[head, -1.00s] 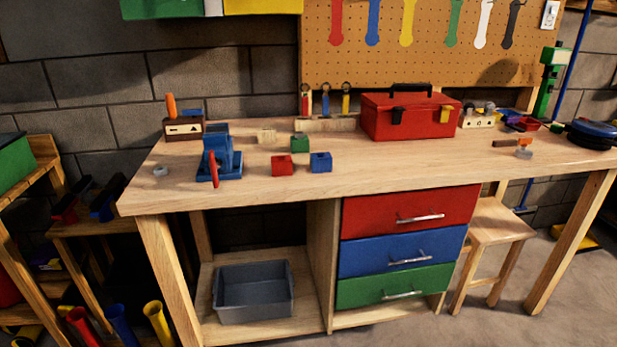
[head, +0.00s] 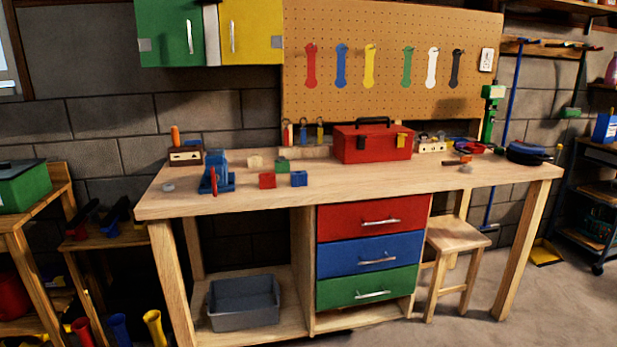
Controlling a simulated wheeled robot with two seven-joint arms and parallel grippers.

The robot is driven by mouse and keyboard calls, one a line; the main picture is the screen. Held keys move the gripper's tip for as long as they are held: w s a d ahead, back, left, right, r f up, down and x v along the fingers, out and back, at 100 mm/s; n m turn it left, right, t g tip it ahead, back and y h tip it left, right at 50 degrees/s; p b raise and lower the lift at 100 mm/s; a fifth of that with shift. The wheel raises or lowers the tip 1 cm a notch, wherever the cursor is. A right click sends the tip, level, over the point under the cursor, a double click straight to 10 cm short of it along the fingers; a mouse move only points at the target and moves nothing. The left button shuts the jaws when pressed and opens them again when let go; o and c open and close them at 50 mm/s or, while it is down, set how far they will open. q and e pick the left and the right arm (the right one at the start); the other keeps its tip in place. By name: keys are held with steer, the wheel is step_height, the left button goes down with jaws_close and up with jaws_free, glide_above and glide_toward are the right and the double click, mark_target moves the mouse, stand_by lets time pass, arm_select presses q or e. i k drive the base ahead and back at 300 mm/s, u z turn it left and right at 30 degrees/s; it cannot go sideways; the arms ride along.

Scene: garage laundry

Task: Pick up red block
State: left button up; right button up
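The red block (head: 267,180) is a small cube on the wooden workbench top (head: 350,180), left of the middle and near the front edge. A blue block (head: 299,178) stands just to its right. A green block (head: 282,166) stands just behind it, and a pale wooden block (head: 255,162) is behind to the left. Neither of my grippers shows in the head view.
A blue vise (head: 217,175) sits left of the red block. A red toolbox (head: 372,143) stands at the back right of the blocks. Drawers (head: 345,222) and a grey bin (head: 243,303) are below. Open floor (head: 470,310) lies at the right, past a stool (head: 455,240).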

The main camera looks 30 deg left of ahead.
mark_target(267, 180)
steer(key=u, duration=0.15)
steer(key=i, duration=1.15)
steer(key=u, duration=0.7)
